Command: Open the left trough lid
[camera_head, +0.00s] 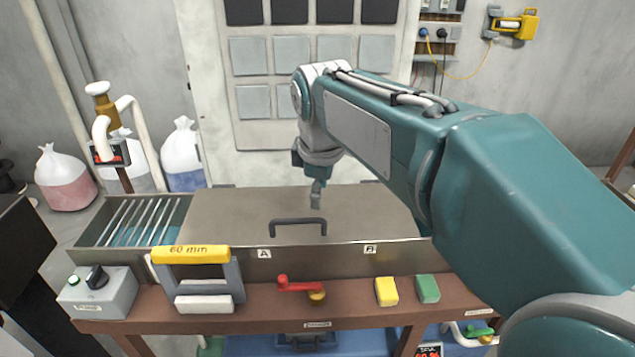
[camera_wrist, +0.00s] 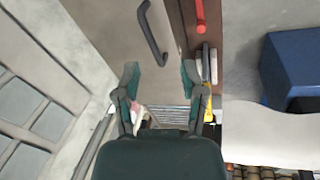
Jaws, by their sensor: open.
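A steel trough (camera_head: 255,263) stands on a brown bench, with labels A and B on its front wall. A flat grey lid (camera_head: 235,215) lies shut over it, with a dark bar handle (camera_head: 298,221) near its front edge. The handle also shows in the wrist view (camera_wrist: 153,35), ahead of the fingers and apart from them. My gripper (camera_head: 316,195) hangs above the lid, behind and slightly right of the handle in the head view. Its two fingers (camera_wrist: 161,76) are spread in the wrist view with nothing between them. My arm hides the lid's right end.
A slatted rack (camera_head: 138,220) fills the trough's left end. A yellow-topped frame (camera_head: 190,254), a red crank (camera_head: 298,285), yellow (camera_head: 387,291) and green (camera_head: 427,288) blocks and a grey switch box (camera_head: 97,292) line the front. A panelled cabinet (camera_head: 300,60) stands behind.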

